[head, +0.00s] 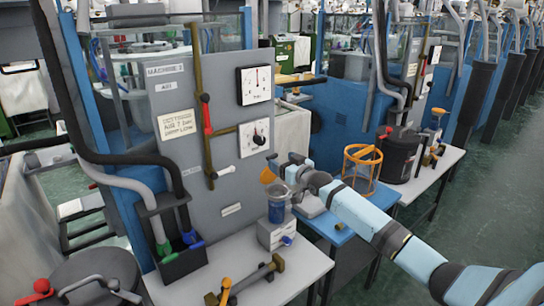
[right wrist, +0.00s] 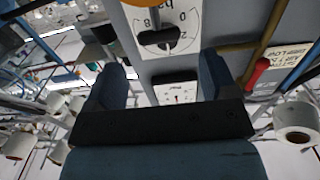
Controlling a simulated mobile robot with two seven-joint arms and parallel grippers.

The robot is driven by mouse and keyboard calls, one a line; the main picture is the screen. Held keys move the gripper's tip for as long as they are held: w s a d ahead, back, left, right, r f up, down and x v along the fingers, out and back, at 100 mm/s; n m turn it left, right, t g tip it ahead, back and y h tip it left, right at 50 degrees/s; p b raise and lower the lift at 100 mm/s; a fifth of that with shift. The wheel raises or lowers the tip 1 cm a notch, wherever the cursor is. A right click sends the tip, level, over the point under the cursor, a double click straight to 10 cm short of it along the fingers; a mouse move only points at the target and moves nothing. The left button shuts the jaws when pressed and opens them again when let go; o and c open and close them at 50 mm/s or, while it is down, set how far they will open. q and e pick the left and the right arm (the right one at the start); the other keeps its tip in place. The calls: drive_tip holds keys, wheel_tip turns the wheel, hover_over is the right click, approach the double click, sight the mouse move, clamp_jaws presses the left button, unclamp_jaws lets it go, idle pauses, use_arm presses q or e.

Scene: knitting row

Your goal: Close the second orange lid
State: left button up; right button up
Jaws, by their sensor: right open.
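An orange lid (head: 267,176) stands raised and tilted above a clear and blue cup (head: 277,210) on a small white box at the machine front. An orange rounded edge, likely this lid (right wrist: 155,14), shows at the top of the right wrist view. My right gripper (head: 288,175) is just right of the lid, above the cup. Its two dark fingers are apart with nothing between them in the wrist view (right wrist: 162,75). Whether a finger touches the lid cannot be told. My left gripper is out of view.
A grey panel (head: 225,187) with dials stands close behind the gripper. A white table (head: 235,258) holds a brass-and-black tool. To the right, an orange wire cage (head: 362,168) stands on a blue surface near a dark canister (head: 402,152). The floor at right is clear.

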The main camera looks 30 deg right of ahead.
sight(272, 155)
drive_tip(key=w, duration=0.5)
drive_tip(key=shift+w+a, duration=0.1)
drive_tip(key=shift+a, duration=0.1)
drive_tip(key=shift+w, duration=0.45)
